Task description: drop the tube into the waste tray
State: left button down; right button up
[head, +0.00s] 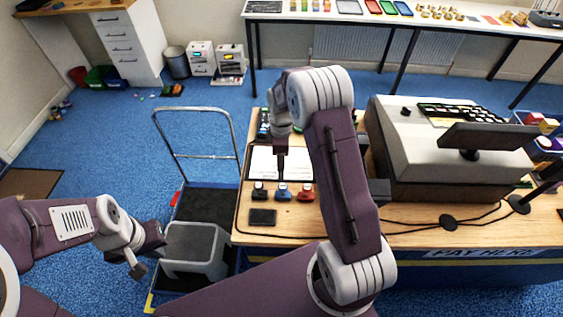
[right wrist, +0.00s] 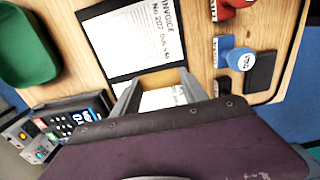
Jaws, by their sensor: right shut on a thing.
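The invoice (right wrist: 150,35) lies on a dark clipboard. A blue stamp (right wrist: 238,58), a red stamp (head: 306,192) and a dark pad (head: 262,217) stand near the counter's front edge. A card terminal (right wrist: 70,118) is at the far left, a till (head: 435,150) at the right.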

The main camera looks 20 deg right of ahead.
notch_tip(320, 180, down, 3)
jog(key=shift+s+r, duration=0.1)
jog(key=shift+r, duration=0.05)
jog(key=shift+f, duration=0.25)
jog(key=shift+f, duration=0.1)
jog(key=o, duration=0.8)
jog(key=shift+o, duration=0.2)
